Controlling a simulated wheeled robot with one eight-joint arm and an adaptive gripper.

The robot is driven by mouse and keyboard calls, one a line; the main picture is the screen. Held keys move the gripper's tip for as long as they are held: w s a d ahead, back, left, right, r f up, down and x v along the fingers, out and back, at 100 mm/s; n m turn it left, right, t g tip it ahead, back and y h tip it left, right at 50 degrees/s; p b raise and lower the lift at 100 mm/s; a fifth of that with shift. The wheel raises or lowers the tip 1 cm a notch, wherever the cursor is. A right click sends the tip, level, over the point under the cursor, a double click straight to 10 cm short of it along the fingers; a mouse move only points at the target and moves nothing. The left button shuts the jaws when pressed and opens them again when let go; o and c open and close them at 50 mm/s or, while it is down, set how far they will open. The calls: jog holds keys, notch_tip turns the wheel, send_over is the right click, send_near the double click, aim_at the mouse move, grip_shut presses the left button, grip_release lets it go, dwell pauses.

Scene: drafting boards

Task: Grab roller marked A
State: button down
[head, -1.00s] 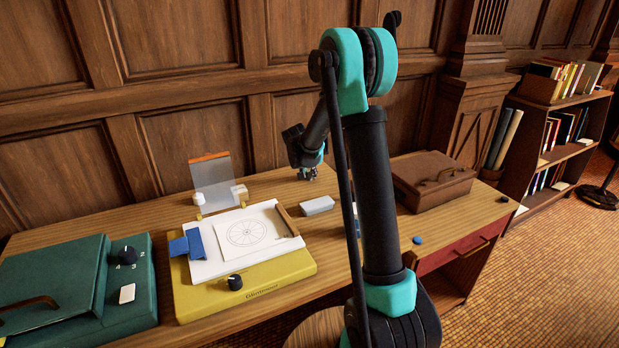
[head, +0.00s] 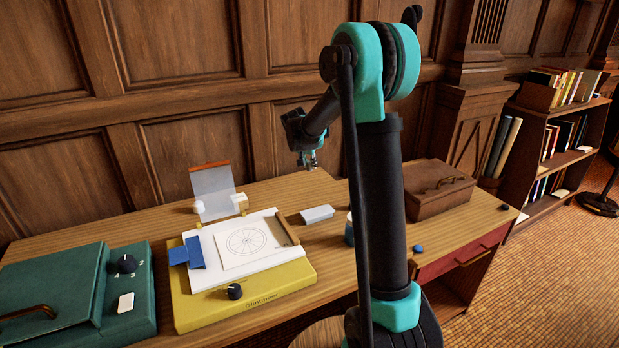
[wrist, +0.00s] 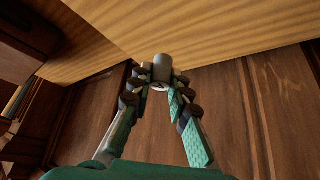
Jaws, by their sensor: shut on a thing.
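My gripper (wrist: 162,83) is shut on a grey roller (wrist: 162,66) with a pale end face, in the wrist view. A small dark mark shows on that face, but I cannot read it as a letter. The fingertips press on the roller from both sides. In the head view my gripper (head: 308,160) hangs above the back of the wooden desk (head: 290,198), apart from it, against the panelled wall. The roller is too small to make out clearly there.
A yellow-based drafting board (head: 245,300) with a wheel drawing lies left of my arm. A clear panel (head: 214,190) stands behind it. A pale block (head: 318,214), a brown case (head: 437,190) and a green box (head: 50,290) rest on the desk.

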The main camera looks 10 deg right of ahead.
notch_tip(320, 180, up, 12)
dwell(0.3)
dwell(0.3)
